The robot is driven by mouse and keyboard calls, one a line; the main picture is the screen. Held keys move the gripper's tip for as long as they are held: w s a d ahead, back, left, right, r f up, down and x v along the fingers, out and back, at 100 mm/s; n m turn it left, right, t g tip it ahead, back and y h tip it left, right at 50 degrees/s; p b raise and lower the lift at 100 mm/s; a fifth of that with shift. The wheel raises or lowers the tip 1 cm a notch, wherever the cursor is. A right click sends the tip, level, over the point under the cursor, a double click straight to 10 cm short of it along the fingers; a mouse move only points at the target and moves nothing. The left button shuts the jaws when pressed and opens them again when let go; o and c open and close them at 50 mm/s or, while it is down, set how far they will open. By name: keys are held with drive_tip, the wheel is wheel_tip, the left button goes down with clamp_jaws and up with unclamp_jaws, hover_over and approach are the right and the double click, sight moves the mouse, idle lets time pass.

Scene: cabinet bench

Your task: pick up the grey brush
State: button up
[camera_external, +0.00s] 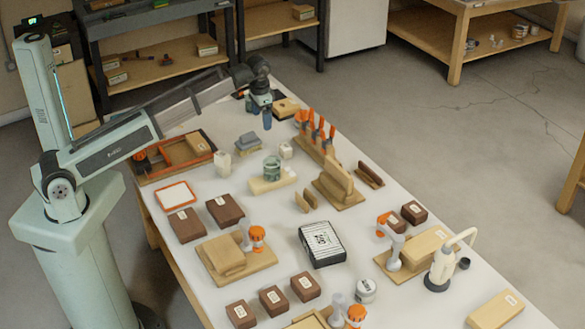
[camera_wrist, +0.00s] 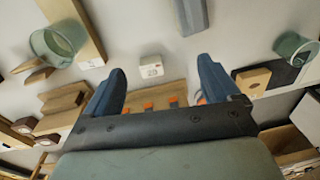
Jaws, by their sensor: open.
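A grey, block-like object (camera_external: 248,141), likely the grey brush, lies on the white bench among other items, below and left of my gripper in the external view. A grey elongated piece (camera_wrist: 191,14) at the top edge of the wrist view appears to be the same thing, partly cut off. My gripper (camera_external: 267,121) is above the far part of the bench, pointing down. Its two blue fingers are apart and empty in the wrist view (camera_wrist: 161,70), with the grey piece beyond the fingertips and not between them.
A small white box (camera_external: 286,151) stands close by. A green cup (camera_external: 271,167) sits on a pale wooden block. A wooden rack (camera_external: 318,150) holds orange-handled tools. Another green cup (camera_wrist: 296,46) is at the right in the wrist view. Brown boxes crowd the nearer bench.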

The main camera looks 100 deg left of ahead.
drive_tip(key=n+h, duration=0.1)
drive_tip(key=n, duration=0.1)
hover_over(249, 134)
drive_tip(key=shift+s+a+f, duration=0.1)
drive_tip(key=shift+f, duration=6.55)
drive_tip(key=c, duration=1.2)
